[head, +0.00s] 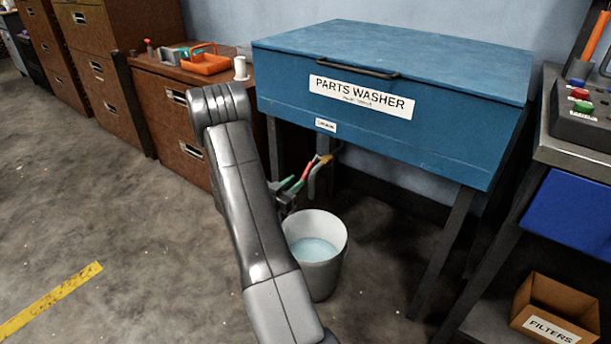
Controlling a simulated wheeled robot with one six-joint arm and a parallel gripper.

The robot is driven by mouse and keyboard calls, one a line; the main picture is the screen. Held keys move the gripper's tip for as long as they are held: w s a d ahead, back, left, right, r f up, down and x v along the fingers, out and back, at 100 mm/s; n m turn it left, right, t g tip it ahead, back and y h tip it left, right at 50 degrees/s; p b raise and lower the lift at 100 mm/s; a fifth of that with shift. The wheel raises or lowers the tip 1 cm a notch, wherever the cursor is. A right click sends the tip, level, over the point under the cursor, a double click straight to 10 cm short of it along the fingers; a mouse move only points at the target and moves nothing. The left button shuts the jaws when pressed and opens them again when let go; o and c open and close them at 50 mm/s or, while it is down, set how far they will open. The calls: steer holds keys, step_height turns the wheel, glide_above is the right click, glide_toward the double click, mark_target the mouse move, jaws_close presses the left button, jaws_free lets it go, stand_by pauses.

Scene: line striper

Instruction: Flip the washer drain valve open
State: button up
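The blue parts washer (390,95) stands against the wall with its lid down. Its drain valve (325,160) shows small under the front left of the tank, with a brass-coloured body and a red piece, seemingly the handle (306,171), slanting down to the left. My gripper (296,185) is low beside the handle, left of the valve, with green on its fingers. It is too small and partly hidden by my arm to tell whether the fingers touch or hold the handle. A grey bucket (335,270) with pale blue liquid stands on the floor below.
Brown drawer cabinets (165,115) stand at the left, with an orange tray (205,62) on one. The washer's legs (440,250) flank the space beneath it. At the right are a control box (585,115) and a filters carton (555,310). The floor at the left is clear.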

mark_target(304, 174)
steer(key=b+x, duration=0.1)
steer(key=x, duration=0.6)
jaws_close()
